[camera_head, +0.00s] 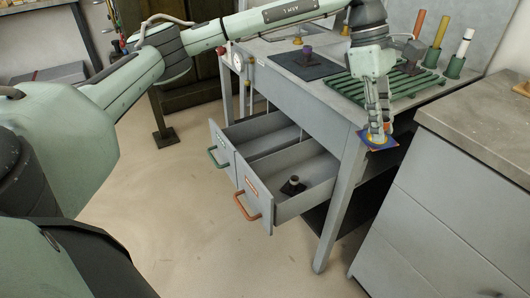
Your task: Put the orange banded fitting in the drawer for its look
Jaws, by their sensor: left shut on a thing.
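My left gripper (376,132) reaches down past the table's front right corner. It is shut on the orange banded fitting (389,127), which shows some orange beside the fingers and a blue square base with a yellow patch. The fingers hide most of its body and any band. The fitting hangs in the air, right of the open drawers. The drawer with the orange handle (247,207) is open and holds a dark fitting (293,186) with a square base. The drawer with the green handle (218,157) is also open; its visible floor is bare. My right gripper is out of view.
The table (290,83) carries a black mat (323,68) with a purple-topped fitting (307,52), and a green slatted rack (405,85). Several coloured posts stand behind the rack. A grey cabinet (455,205) stands close on the right. A table leg (337,210) stands beside the orange-handled drawer.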

